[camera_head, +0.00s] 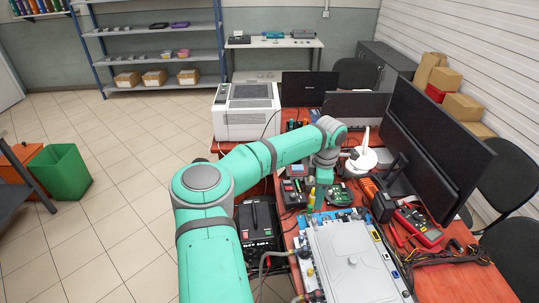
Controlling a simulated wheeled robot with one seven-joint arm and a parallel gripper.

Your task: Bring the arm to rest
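My teal arm reaches forward from the bottom of the head view, bends over the red workbench (480,282) and points down at its far end. My gripper (319,206) is at the lower end of the last teal link, just beyond the far left corner of a silver metal case (352,262). Its fingers are too small and covered to tell open from shut, or whether anything is held. Grey hoses (272,254) run at the left side of the case, with fittings near its left edge. My arm hides part of the bench.
A black power unit (258,230) stands left of the case. A red multimeter (418,226), a large monitor (432,150) and a white printer (247,112) crowd the bench. Small electronics lie around my gripper. A green bin (60,172) stands on open tiled floor at left.

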